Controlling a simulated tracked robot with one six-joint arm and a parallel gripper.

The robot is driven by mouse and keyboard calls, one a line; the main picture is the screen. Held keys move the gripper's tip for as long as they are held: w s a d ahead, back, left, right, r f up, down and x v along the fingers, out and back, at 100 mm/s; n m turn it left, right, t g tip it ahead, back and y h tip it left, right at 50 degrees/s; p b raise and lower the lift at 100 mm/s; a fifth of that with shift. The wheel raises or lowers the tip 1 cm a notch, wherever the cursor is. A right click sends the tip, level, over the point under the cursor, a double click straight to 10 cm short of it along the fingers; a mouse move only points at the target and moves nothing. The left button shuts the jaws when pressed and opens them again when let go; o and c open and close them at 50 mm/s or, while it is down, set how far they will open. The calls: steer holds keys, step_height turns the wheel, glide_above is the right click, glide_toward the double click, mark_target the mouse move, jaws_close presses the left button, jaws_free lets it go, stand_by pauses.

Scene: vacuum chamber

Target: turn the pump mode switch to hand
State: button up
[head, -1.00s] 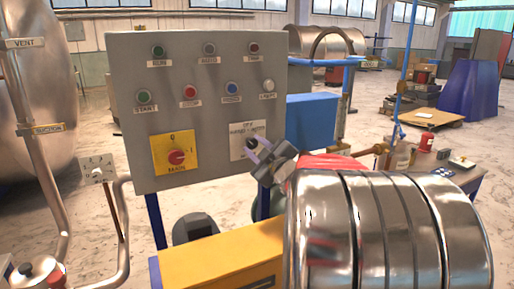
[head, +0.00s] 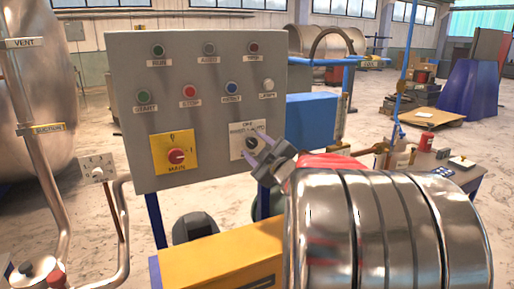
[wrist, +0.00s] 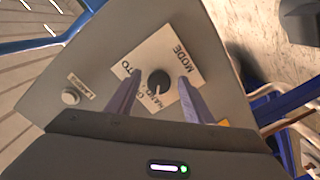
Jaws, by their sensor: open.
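The mode switch (head: 251,142) is a small dark round knob on a white label plate (head: 236,150) at the lower right of the grey control panel (head: 210,75). The wrist view shows the black knob (wrist: 158,82) closer, on its tilted white plate with MODE lettering. My gripper (head: 257,147) is at the panel in front of the switch, its two purple fingers apart. In the wrist view my gripper (wrist: 159,78) is open with one finger on each side of the knob. Gaps show between fingers and knob. The knob's exact pointer direction is hard to tell.
The red main switch (head: 176,156) on its yellow plate is left of the mode switch. Several push buttons and lamps are above; the lamp-test button (wrist: 70,98) is near my left finger in the wrist view. A blue box (head: 312,120) stands behind the panel's right edge.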

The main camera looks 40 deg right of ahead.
steer(key=shift+s, duration=0.1)
steer(key=v, duration=1.3)
steer(key=shift+s+a, duration=0.15)
steer(key=shift+s, duration=0.15)
steer(key=shift+w+f, duration=0.1)
